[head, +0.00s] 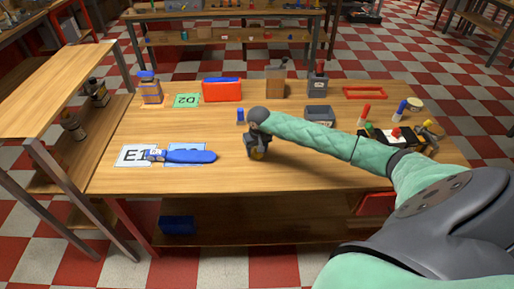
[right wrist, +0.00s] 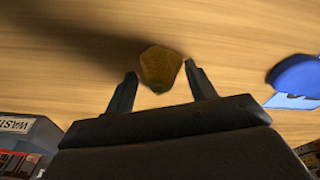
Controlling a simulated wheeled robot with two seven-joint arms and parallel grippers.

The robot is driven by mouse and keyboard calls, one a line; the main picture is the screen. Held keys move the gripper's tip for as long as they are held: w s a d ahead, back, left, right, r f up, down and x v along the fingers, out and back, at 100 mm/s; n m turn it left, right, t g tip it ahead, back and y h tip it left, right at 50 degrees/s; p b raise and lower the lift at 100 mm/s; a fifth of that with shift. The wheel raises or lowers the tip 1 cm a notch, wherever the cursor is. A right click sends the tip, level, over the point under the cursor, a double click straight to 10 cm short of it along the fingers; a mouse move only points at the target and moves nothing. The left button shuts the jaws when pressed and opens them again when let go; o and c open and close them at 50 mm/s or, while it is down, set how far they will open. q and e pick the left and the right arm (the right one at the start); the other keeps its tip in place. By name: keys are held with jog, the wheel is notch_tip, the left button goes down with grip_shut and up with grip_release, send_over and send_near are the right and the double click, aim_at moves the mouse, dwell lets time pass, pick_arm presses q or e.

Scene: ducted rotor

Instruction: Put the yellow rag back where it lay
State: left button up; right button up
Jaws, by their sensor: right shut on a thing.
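The yellow rag (right wrist: 160,68) shows as a dark yellow lump between the fingertips of my right gripper (right wrist: 160,76) in the right wrist view. In the head view the right gripper (head: 257,146) points down over the middle of the wooden table (head: 225,185), and a bit of the rag (head: 259,154) shows below it. The gripper is shut on the rag. A dark shadow lies on the wood beside it; I cannot tell whether the rag touches the table. My left gripper is not in view.
A blue long object (head: 190,156) lies across a white card marked E1 (head: 130,154) and a blue card. Behind are a green D2 card (head: 187,101), a red-blue bin (head: 222,90) and a small blue piece (head: 240,115). The front middle table is clear.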

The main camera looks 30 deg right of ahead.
jog(key=shift+f, duration=0.15)
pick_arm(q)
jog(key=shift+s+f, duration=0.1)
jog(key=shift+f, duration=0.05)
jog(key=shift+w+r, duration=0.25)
pick_arm(e)
jog(key=shift+f, duration=0.15)
jog(key=o, duration=1)
jog(key=shift+c, duration=0.2)
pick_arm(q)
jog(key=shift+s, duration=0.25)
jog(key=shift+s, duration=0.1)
pick_arm(e)
jog(key=shift+r, duration=0.2)
